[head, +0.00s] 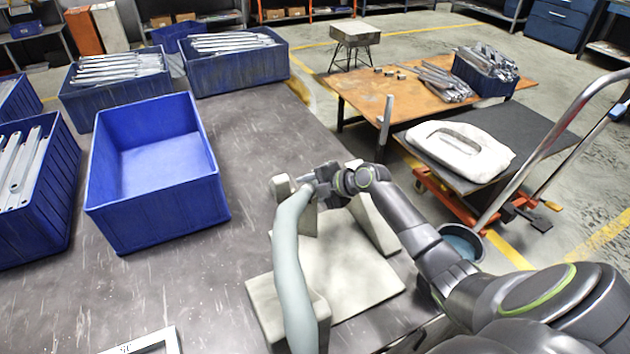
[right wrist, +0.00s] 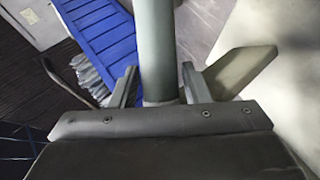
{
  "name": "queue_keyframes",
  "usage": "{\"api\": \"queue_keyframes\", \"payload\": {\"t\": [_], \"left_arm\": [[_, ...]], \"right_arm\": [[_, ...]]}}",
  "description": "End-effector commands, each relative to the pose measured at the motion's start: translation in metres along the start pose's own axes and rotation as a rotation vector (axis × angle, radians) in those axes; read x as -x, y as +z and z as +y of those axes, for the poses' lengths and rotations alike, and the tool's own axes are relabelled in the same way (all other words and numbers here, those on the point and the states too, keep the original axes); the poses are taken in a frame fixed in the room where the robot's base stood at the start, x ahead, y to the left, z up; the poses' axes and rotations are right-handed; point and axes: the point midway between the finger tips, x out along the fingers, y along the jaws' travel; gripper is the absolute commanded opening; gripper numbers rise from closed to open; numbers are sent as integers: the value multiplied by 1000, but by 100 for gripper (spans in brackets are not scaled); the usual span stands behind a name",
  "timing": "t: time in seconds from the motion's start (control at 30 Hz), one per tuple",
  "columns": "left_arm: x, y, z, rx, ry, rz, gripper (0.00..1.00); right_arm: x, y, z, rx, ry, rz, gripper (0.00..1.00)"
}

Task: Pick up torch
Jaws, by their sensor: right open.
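The torch appears to be a pale grey-green curved tube (head: 288,265) lying along a beige stand (head: 345,265) on the dark table. Its lower end runs to the bottom of the head view. My right gripper (head: 312,187) is at the tube's upper end, beside one of the stand's upright blocks. In the right wrist view the tube (right wrist: 156,45) passes between the two fingers of my right gripper (right wrist: 158,88). The fingers are open, with a gap visible on each side of the tube. My left gripper is not in view.
An empty blue bin (head: 155,215) stands left of the stand. Several blue bins of metal brackets line the table's far left. A white square frame (head: 150,345) lies at the front. A cart (head: 470,150) with a white piece stands beyond the table's right edge.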

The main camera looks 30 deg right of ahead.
Motion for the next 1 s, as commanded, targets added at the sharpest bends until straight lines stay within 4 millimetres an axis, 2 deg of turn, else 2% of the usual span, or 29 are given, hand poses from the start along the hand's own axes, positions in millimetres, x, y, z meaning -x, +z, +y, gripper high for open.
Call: {"api": "queue_keyframes", "payload": {"t": [0.17,0.43,0.47,0.77,1.0], "left_arm": [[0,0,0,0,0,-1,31],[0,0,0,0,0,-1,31],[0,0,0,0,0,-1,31],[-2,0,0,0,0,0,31],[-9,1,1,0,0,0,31]], "right_arm": [[0,0,0,0,0,0,42],[0,0,0,0,0,0,10],[0,0,1,2,3,0,8],[5,-1,8,5,3,-1,9],[28,-11,44,10,7,-1,9]]}}
